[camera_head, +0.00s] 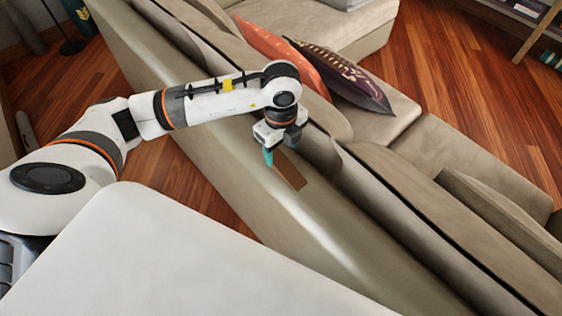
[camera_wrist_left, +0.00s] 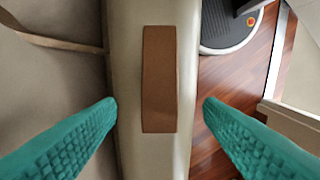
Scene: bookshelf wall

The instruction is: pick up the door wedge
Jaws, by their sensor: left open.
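The door wedge (camera_head: 290,170) is a brown, narrow block lying on the top of the beige sofa's back. In the left wrist view the wedge (camera_wrist_left: 159,80) lies lengthwise, in the gap between my two teal fingers and a little beyond their tips. My right gripper is not in view.
The beige sofa back (camera_head: 320,235) runs diagonally across the head view, narrow on top. An orange cushion (camera_head: 280,55) and a dark patterned cushion (camera_head: 345,75) lie on the seat. Wooden floor (camera_head: 195,180) shows beside the sofa. A shelf (camera_head: 530,20) stands at the upper right.

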